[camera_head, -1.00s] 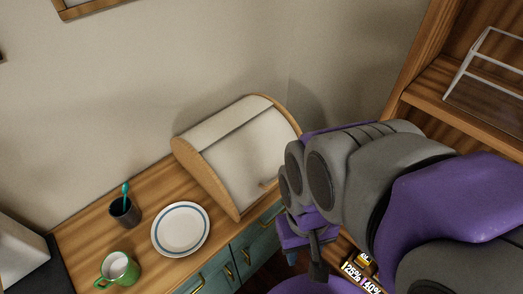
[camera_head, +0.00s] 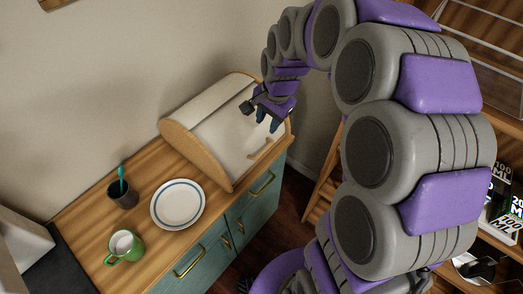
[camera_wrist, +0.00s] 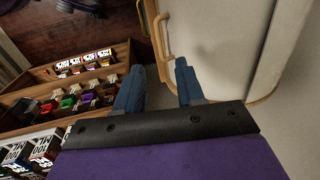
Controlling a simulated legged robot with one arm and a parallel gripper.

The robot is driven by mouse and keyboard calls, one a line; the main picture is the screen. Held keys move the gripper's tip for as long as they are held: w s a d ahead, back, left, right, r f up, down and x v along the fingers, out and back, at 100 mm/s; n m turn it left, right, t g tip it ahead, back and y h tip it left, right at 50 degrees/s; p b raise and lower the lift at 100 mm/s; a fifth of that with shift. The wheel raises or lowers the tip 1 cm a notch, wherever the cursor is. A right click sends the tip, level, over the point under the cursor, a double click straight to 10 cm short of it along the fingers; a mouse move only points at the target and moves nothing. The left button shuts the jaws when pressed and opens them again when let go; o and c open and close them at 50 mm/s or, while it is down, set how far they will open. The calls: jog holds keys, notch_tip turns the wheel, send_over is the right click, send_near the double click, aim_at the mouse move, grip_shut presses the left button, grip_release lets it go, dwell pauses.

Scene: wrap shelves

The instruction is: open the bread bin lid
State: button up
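The bread bin (camera_head: 209,133) stands on the wooden counter against the wall, with wooden sides and a white curved lid (camera_head: 222,139) that is down. A wooden handle (camera_head: 264,150) sits low on the lid's front. My gripper (camera_head: 267,122) is in front of the lid, above the handle in the head view, and looks empty. In the wrist view, my gripper (camera_wrist: 158,82) has its two blue fingers apart. The handle (camera_wrist: 161,36) shows just beyond the fingertips there, beside the white lid (camera_wrist: 215,45), not between the fingers.
A blue-rimmed plate (camera_head: 178,204), a dark cup (camera_head: 122,194) with a teal brush, and a green mug (camera_head: 124,247) stand on the counter (camera_head: 80,222). Wooden shelves with several packaged goods show in the wrist view (camera_wrist: 25,101). Dark floor lies beside the teal cabinet (camera_head: 249,213).

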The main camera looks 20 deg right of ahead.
jog(key=b, duration=0.1)
send_near(261, 153)
jog(key=f, duration=0.2)
jog(key=f+b, duration=0.1)
jog(key=f, duration=0.1)
jog(key=w+f+b, duration=0.1)
jog(key=f, duration=0.2)
jog(key=shift+a, duration=0.15)
jog(key=shift+f, duration=0.4)
jog(key=shift+a, duration=0.35)
jog(key=shift+c, duration=0.9)
grip_shut()
